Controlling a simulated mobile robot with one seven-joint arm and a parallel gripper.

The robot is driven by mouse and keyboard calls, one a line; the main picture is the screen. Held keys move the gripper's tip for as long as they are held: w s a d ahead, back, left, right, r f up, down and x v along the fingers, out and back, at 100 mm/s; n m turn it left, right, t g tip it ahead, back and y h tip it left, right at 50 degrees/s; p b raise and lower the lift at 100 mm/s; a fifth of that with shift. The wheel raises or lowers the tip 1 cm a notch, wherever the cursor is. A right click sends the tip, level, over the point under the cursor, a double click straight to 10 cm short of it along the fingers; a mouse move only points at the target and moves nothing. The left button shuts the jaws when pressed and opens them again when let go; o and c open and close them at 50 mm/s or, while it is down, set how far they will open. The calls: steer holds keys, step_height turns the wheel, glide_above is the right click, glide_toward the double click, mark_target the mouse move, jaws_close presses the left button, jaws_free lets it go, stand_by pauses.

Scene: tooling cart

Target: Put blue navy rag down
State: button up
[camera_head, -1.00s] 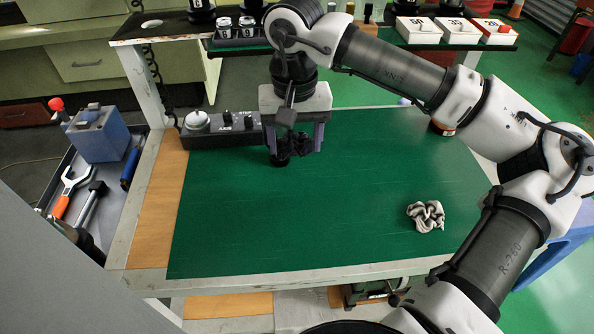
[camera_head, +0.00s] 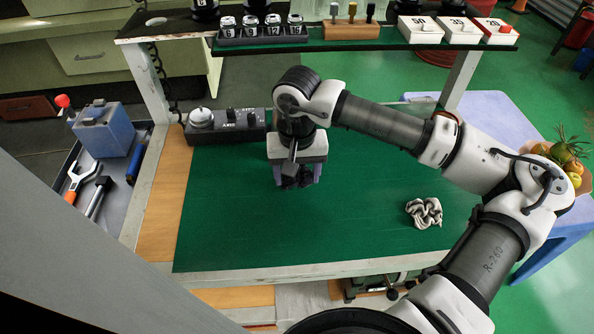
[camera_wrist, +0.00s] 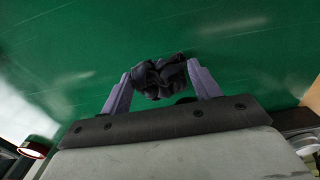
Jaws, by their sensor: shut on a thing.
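My gripper (camera_head: 297,182) is over the left-middle part of the green mat (camera_head: 340,235), pointing down. Its two purple-grey fingers are shut on the navy rag (camera_wrist: 160,77), a dark crumpled bundle between the fingertips in the wrist view. In the head view the rag shows only as a dark patch under the gripper. The rag is very close to the mat; I cannot tell whether it touches. A crumpled grey-and-white striped rag (camera_head: 424,212) lies on the mat to the right, apart from my gripper.
A grey control box (camera_head: 240,125) with a round knob stands at the mat's back left. Above the back edge, a shelf holds sockets (camera_head: 262,30) and white numbered boxes (camera_head: 420,30). A tool tray (camera_head: 120,190) is at left. The mat's front middle is clear.

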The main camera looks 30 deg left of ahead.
steer(key=shift+f, duration=0.15)
steer(key=o, duration=0.9)
steer(key=shift+o, duration=0.2)
